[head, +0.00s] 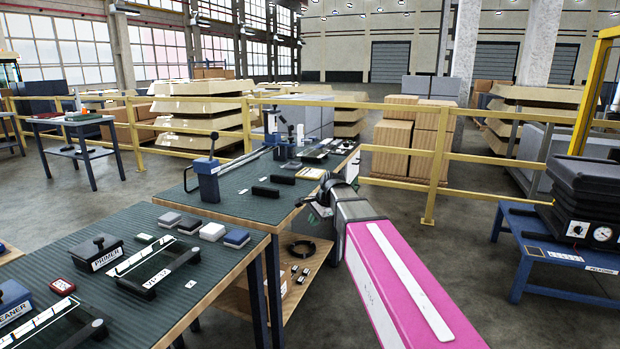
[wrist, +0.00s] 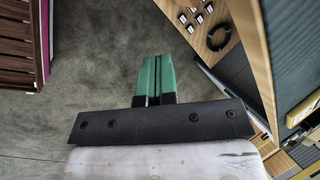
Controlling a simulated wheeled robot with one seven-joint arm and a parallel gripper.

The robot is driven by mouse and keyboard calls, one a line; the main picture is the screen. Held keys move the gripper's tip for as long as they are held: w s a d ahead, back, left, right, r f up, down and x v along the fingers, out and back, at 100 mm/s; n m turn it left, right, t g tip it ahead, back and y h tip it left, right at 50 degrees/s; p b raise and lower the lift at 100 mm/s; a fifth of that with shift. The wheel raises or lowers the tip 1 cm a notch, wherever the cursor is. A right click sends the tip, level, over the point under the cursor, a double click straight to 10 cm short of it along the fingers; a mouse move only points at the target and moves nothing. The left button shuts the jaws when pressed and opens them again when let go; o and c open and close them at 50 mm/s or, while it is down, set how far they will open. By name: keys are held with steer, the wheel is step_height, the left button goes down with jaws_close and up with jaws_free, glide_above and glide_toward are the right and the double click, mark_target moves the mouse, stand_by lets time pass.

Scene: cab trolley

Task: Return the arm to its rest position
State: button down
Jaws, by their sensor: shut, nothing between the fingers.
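My gripper (wrist: 158,78) shows in the wrist view as two green fingers close together, shut and empty, over the grey floor. In the head view my pink and white arm reaches forward from the lower right, beside the right edge of the workbench (head: 255,207). My gripper (head: 318,208) is small there and partly hidden by the wrist. It is near the bench's right edge; the exact gap cannot be told.
The bench's lower shelf (wrist: 196,12) holds a black ring (wrist: 219,37) and small pieces. The near bench (head: 60,240) carries blocks and labelled tools. A blue stand (head: 545,245) with a black gauge unit is at right. Open floor lies between; yellow railing (head: 433,180) runs behind.

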steer(key=s+d+f+n+g+h, duration=0.2)
steer(key=s+d+f+n+h, duration=0.2)
steer(key=s+d+f+n, duration=0.6)
steer(key=s+d+f, duration=0.7)
steer(key=s+f, duration=0.3)
steer(key=shift+s+d+f+n, duration=0.2)
steer(key=shift+s+f+n, duration=0.2)
